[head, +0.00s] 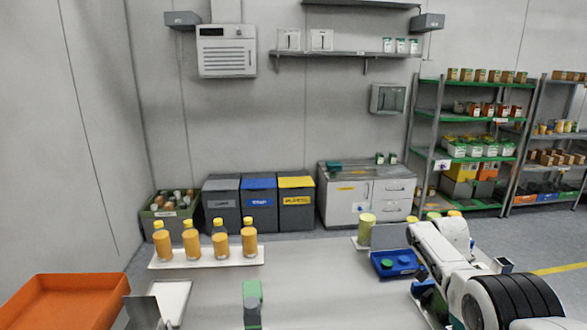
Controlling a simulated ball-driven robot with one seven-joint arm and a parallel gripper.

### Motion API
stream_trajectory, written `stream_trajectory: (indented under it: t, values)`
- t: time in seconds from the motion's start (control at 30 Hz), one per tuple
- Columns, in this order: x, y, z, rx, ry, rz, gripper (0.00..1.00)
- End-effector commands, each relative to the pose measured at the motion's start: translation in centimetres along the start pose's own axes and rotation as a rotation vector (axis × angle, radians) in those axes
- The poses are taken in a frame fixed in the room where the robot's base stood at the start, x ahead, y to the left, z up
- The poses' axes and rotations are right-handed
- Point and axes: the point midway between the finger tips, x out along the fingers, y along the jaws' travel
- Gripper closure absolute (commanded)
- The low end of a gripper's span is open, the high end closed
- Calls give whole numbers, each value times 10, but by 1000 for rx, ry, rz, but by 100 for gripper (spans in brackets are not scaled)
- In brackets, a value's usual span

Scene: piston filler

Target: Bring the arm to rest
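My white arm (450,258) with a black ring reaches in from the lower right corner and lies bent over the right side of the table (320,275). I cannot make out the fingers of my gripper; the arm's end is not clearly visible. Nothing held shows.
Several orange bottles with yellow caps stand on a white tray (172,263) at the table's left. An orange bin (65,300) is at the lower left. A blue box (396,264) with green buttons and yellow-green containers (366,226) are near the arm. The table's middle is clear.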

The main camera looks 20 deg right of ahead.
Motion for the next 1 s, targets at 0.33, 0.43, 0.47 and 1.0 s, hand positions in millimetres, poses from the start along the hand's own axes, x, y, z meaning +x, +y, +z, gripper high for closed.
stream_trajectory:
  t: [0.33, 0.43, 0.47, 1.0]
  values:
    - [25, -23, 20, -105, 19, -38, 64]
    - [36, -31, 29, -151, 28, -55, 64]
    - [40, -34, 32, -167, 30, -60, 64]
    - [174, -72, 131, -694, 149, -244, 64]
